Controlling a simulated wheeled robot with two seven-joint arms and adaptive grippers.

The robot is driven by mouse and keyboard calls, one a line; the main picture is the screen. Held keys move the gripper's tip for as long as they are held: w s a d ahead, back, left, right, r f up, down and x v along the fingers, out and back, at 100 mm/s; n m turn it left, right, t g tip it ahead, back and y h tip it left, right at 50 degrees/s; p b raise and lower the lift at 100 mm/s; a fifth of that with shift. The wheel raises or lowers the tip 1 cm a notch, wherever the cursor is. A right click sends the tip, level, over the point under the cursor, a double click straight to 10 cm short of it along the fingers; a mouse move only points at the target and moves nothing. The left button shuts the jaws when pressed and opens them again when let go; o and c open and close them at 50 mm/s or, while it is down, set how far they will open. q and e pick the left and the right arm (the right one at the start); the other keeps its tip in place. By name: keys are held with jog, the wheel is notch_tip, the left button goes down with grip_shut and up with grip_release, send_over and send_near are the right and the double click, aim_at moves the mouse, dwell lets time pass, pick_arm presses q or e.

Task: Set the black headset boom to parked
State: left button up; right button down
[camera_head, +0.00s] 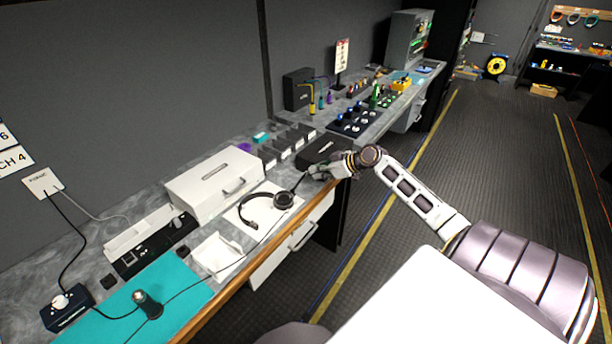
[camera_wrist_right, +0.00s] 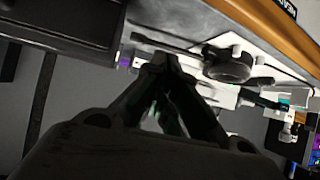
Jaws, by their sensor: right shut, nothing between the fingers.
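The black headset (camera_head: 262,210) lies on a white sheet on the grey bench, its round ear cup (camera_head: 284,200) toward the right. A thin dark rod, seemingly its boom (camera_head: 299,183), runs from that cup up toward my right gripper (camera_head: 314,173). In the right wrist view, the ear cup (camera_wrist_right: 228,65) is right of my shut, empty fingers (camera_wrist_right: 162,62). The dark rod (camera_wrist_right: 170,45) passes close to the fingertips there; I cannot tell whether they touch it. My left gripper is not in view.
A white case (camera_head: 215,182) stands left of the headset, and a black box (camera_head: 322,147) stands behind my right gripper. A teal mat (camera_head: 185,290) with a small dark device lies at the near left. The bench's wooden edge (camera_head: 240,285) runs along the aisle.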

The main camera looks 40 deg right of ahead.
aim_at(300, 182)
jog(key=shift+x, duration=1.7)
jog(key=shift+p+x, duration=0.3)
jog(key=shift+x, duration=0.5)
jog(key=shift+w+a+f, duration=0.1)
jog(key=shift+w+f, duration=0.05)
jog(key=shift+w, duration=0.05)
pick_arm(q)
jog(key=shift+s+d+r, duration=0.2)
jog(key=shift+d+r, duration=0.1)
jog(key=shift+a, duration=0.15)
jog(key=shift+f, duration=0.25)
pick_arm(e)
jog(key=shift+w+a, duration=0.1)
jog(key=shift+w, duration=0.2)
